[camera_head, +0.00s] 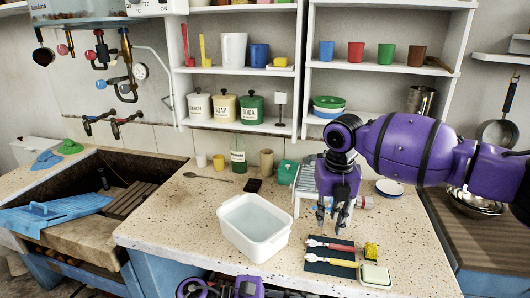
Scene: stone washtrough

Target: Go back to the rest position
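My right arm comes in from the right, purple with black bands. My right gripper (331,226) points down above the counter, with its two dark fingers apart and nothing seen between them. It hangs in front of a white rack (306,184) and just behind a dark mat (322,267). On the mat lie a red-handled brush (330,245) and a yellow-handled one (331,262). Purple parts of my own body show at the bottom edge, but I cannot make out my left gripper there.
A white basin (233,225) of water stands left of my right gripper. A yellow sponge (371,251) and a pale soap dish (375,276) lie right of the mat. Wall shelves (240,129) rise behind. The stone trough (75,235) is at left. Speckled counter (165,228) is clear left of the basin.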

